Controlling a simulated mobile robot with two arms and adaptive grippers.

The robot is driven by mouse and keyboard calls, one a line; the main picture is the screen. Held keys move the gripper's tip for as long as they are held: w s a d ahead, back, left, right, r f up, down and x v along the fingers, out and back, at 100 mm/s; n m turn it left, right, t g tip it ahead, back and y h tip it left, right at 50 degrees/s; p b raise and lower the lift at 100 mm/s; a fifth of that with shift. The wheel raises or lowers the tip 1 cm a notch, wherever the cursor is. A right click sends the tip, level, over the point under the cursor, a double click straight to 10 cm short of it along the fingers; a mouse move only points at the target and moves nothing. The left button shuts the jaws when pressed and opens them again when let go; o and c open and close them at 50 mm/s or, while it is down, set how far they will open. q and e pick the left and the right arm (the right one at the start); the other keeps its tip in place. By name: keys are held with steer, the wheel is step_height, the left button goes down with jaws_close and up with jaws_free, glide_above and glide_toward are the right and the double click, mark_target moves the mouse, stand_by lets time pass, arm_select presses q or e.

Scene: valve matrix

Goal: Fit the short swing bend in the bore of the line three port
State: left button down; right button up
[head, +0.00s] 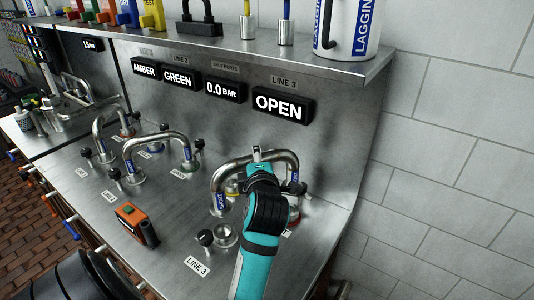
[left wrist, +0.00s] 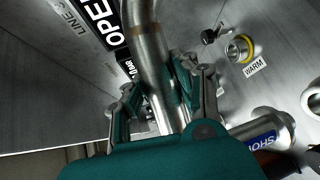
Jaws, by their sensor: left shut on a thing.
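The short swing bend (head: 232,172) is a silver arched pipe with blue-labelled ends, held above the steel bench in the head view. In the left wrist view its pipe (left wrist: 150,60) runs between my fingers, and its blue "SHORT" end (left wrist: 262,140) shows at the lower right. My left gripper (head: 257,154) is shut on the top of the bend; it also shows in the wrist view (left wrist: 158,100). The line three port (head: 226,236) is an open round bore by the "LINE 3" plate, below the bend's left end. My right gripper is out of view.
A yellow-ringed port labelled "WARM" (left wrist: 240,48) and a red-ringed port (head: 293,212) stand nearby. An orange-black device (head: 137,224) lies on the bench. Other bends (head: 160,138) stand at left. An "OPEN" display (head: 281,105) is on the back panel.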

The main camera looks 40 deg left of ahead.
arm_select(q)
steer(key=shift+s+r, duration=0.1)
steer(key=shift+f+b, duration=2.25)
steer(key=shift+f, duration=0.65)
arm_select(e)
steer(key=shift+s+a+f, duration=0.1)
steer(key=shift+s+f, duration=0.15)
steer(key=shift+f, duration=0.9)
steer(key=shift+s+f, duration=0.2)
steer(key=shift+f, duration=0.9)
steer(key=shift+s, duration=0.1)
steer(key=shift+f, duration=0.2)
arm_select(q)
steer(key=shift+d+b, duration=0.1)
steer(key=shift+b, duration=0.4)
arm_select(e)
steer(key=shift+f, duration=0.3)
